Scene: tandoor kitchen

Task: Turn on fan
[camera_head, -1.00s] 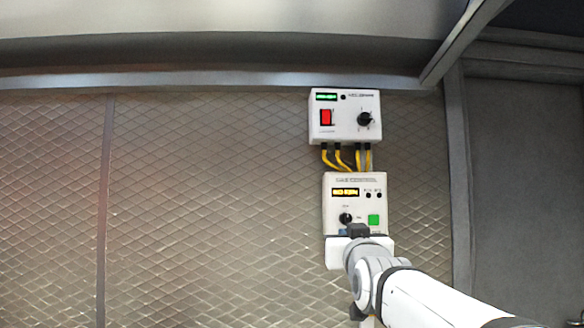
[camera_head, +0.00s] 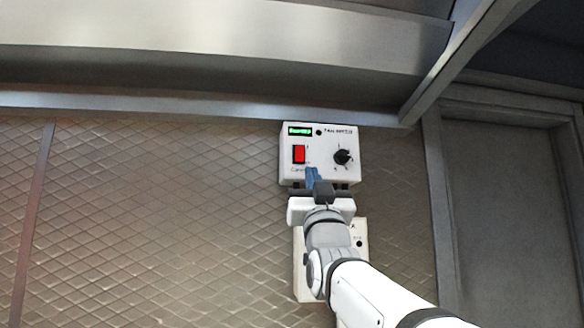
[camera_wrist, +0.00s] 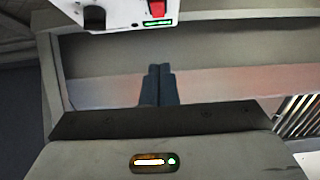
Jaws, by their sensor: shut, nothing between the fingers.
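The fan switch box (camera_head: 320,174) is white and mounted on the wall. It has a red rocker switch (camera_head: 299,154) at its left, a black knob (camera_head: 343,157) at its right and a small green display (camera_head: 299,131) on top. My gripper (camera_head: 312,176) is shut and empty, its blue fingertips in front of the box's lower edge, just below the red switch. I cannot tell whether it touches the box. In the wrist view the shut fingers (camera_wrist: 159,72) point toward the box (camera_wrist: 120,20), which shows upside down at the top with the red switch (camera_wrist: 157,8) partly cut off.
A second white control box (camera_head: 361,234) hangs below, mostly hidden behind my arm. A metal hood (camera_head: 220,60) juts out above the boxes. A grey frame post (camera_head: 436,210) stands to the right. The tiled wall (camera_head: 150,210) to the left is clear.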

